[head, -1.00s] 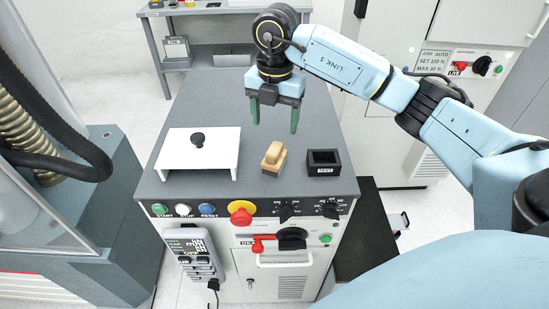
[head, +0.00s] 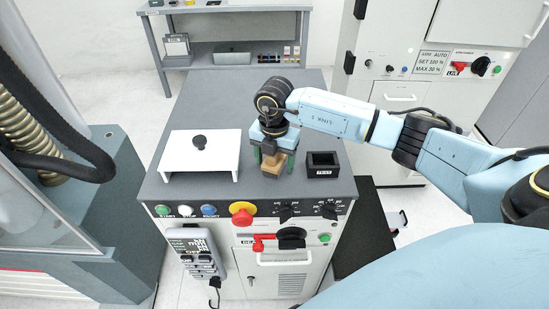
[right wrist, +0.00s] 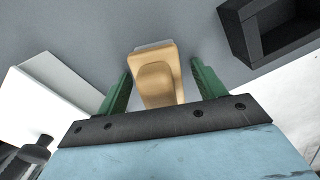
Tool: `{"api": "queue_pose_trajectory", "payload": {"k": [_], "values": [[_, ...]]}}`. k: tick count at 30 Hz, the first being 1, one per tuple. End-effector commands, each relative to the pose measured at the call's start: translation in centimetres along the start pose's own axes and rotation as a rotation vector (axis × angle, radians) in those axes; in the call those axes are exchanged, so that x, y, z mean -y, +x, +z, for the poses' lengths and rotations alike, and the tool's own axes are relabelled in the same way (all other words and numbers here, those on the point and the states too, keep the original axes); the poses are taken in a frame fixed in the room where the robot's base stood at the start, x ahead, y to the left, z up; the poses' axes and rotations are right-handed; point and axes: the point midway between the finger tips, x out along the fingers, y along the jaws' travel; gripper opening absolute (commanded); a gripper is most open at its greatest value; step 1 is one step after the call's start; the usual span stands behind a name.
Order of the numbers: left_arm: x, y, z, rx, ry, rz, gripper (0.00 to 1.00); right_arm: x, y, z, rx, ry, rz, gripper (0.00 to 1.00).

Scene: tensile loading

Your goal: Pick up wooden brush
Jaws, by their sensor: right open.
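The wooden brush (head: 273,165) is a tan block with a raised grip, standing on the grey cabinet top. In the right wrist view the brush (right wrist: 156,78) lies between the two green fingers, with a pale strip along its far edge. My right gripper (head: 273,158) is over the brush with its fingers on either side. The right wrist view shows the open fingers (right wrist: 158,85) with a gap on each side of the brush. The gripper hides the brush's upper part in the head view. My left gripper is not in view.
A white plate stand with a black knob (head: 199,155) is left of the brush. A black open box (head: 323,165) is close on its right. Buttons and a red-yellow knob (head: 242,211) line the cabinet's front. Free surface lies behind the brush.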

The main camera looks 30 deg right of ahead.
Motion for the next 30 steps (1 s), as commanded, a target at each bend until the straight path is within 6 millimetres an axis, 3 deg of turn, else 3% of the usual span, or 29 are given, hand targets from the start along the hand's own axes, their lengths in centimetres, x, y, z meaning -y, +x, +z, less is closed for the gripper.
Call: {"api": "queue_pose_trajectory", "payload": {"k": [7, 19, 26, 30], "values": [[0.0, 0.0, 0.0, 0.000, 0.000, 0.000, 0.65, 0.0, 0.2, 0.0, 0.000, 0.000, 0.001, 0.69], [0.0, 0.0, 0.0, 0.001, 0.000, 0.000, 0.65, 0.0, 0.1, 0.0, 0.000, 0.000, 0.002, 0.19], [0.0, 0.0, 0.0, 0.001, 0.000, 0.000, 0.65, -0.1, -0.1, 0.0, 0.001, 0.001, 0.002, 0.19], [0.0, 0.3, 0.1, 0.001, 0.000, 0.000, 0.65, -0.1, -1.6, 0.1, 0.002, 0.001, 0.006, 0.19]]}}
